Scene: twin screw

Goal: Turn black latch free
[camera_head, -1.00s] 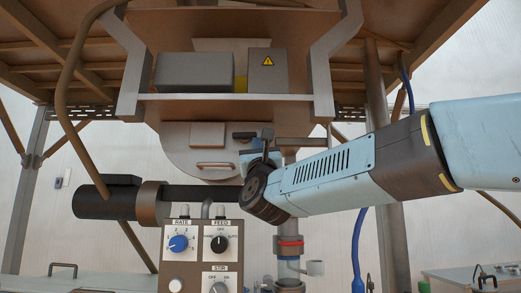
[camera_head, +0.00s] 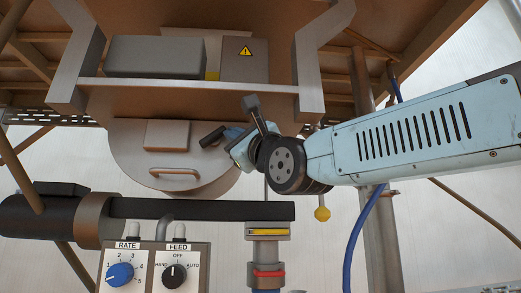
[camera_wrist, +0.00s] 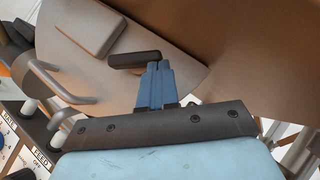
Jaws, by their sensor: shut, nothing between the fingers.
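The black latch (camera_head: 212,137) is a short dark bar on the front of the machine, at the upper right of a round hatch cover (camera_head: 134,148). In the head view it slants, its right end higher. In the wrist view the latch (camera_wrist: 135,60) lies crosswise just beyond my fingertips. My gripper (camera_head: 232,134) is shut and empty, its blue fingers at the latch's right end. In the wrist view the closed fingertips (camera_wrist: 153,68) overlap that end; I cannot tell whether they touch it. The latch's pivot is hidden.
The hatch has a curved handle (camera_head: 175,174). A metal shelf edge (camera_head: 180,86) runs above it. Below are a black horizontal tube (camera_head: 200,208) and a control box (camera_head: 153,268) with knobs. A yellow ball (camera_head: 322,214) hangs below my arm, and a blue hose (camera_head: 355,240) runs behind it.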

